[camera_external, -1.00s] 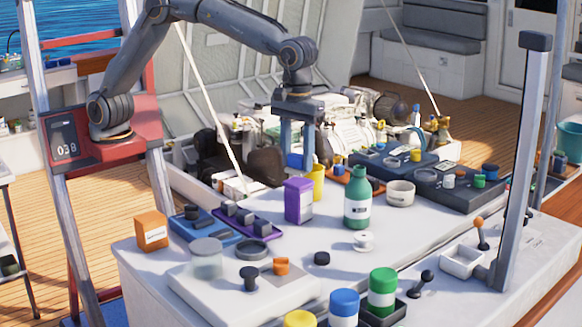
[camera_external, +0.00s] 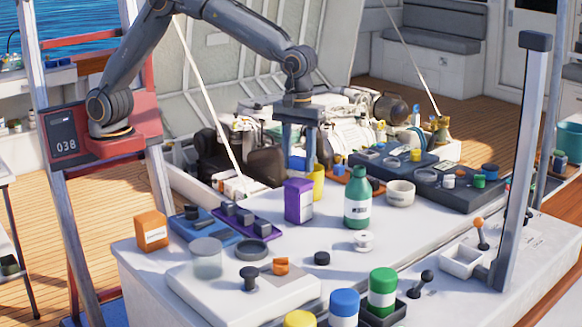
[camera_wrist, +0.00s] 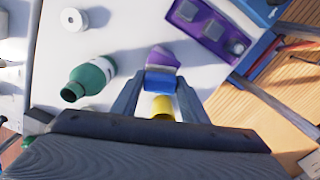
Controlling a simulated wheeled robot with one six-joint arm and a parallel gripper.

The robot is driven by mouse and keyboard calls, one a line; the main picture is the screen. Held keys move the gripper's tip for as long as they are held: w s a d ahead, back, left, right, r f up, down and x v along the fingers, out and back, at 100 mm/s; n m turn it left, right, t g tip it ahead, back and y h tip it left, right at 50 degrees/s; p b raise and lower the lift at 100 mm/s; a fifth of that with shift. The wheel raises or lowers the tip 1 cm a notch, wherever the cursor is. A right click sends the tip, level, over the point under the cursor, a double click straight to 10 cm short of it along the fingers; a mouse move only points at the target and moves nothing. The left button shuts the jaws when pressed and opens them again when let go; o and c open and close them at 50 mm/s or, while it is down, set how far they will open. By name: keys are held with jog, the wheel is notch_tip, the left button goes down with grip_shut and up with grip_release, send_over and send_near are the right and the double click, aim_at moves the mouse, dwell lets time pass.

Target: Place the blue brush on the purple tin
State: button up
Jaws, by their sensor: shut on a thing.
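My gripper (camera_external: 298,162) is shut on the blue brush (camera_wrist: 160,82), which shows between the fingertips in the wrist view. In the external view only a small blue patch of the brush (camera_external: 296,163) shows between the fingers. The purple tin (camera_external: 298,200) stands upright on the white worktop, in front of and below my gripper in the external view. In the wrist view the purple tin (camera_wrist: 163,57) shows just past the brush, partly covered by it. The gap between brush and tin is hard to judge.
A yellow cup (camera_external: 318,183) stands close behind the tin, below my gripper. A green bottle (camera_external: 358,205) stands to its right and a purple tray (camera_external: 262,230) with grey blocks to its left. A white spool (camera_external: 363,241) lies in front; some worktop there is clear.

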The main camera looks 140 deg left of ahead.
aim_at(299, 157)
jog(key=shift+f, duration=0.8)
jog(key=o, duration=1.1)
jog(key=shift+f, duration=0.15)
notch_tip(299, 157, up, 12)
jog(key=b, duration=0.3)
jog(key=shift+r, duration=0.2)
